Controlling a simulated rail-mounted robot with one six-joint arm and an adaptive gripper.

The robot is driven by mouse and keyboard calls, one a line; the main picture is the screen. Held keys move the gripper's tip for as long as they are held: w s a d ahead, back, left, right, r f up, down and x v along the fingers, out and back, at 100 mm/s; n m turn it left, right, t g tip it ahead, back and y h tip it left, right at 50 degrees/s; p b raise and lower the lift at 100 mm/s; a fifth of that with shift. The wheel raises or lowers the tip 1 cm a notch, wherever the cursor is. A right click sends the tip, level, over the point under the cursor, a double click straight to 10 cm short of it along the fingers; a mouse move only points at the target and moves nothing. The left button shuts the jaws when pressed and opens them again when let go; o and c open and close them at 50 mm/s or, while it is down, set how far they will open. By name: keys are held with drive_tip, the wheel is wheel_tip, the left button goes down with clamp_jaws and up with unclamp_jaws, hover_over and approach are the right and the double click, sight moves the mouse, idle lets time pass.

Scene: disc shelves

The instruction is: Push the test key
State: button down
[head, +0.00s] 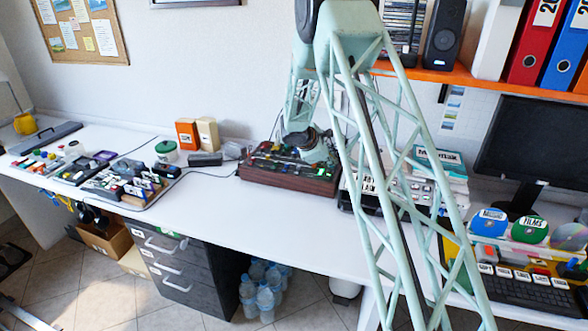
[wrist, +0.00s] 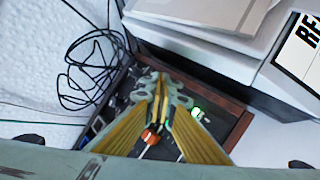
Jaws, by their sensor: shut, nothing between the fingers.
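A dark control panel in a wooden frame (head: 290,184) sits on the white desk, with several coloured keys and knobs on it. It also shows in the wrist view, where its frame (wrist: 236,132) runs along the right side. My gripper (wrist: 161,88) is shut and empty, its yellow fingers together over the panel. A green lit key (wrist: 197,113) shows to the right of the fingers and an orange-red knob (wrist: 151,137) below the tips. I cannot read a test label, and the fingers hide part of the panel. I cannot tell whether the tips touch it.
Black cables (wrist: 92,68) lie coiled left of the panel. A printer-like machine with books on it (head: 430,180) stands close to its right. Desk in front of the panel is clear.

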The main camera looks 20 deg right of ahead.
drive_tip(key=shift+r, duration=0.75)
drive_tip(key=shift+r, duration=0.15)
idle(0.3)
wheel_tip(320, 180, up, 6)
drive_tip(key=p, duration=0.3)
idle(0.5)
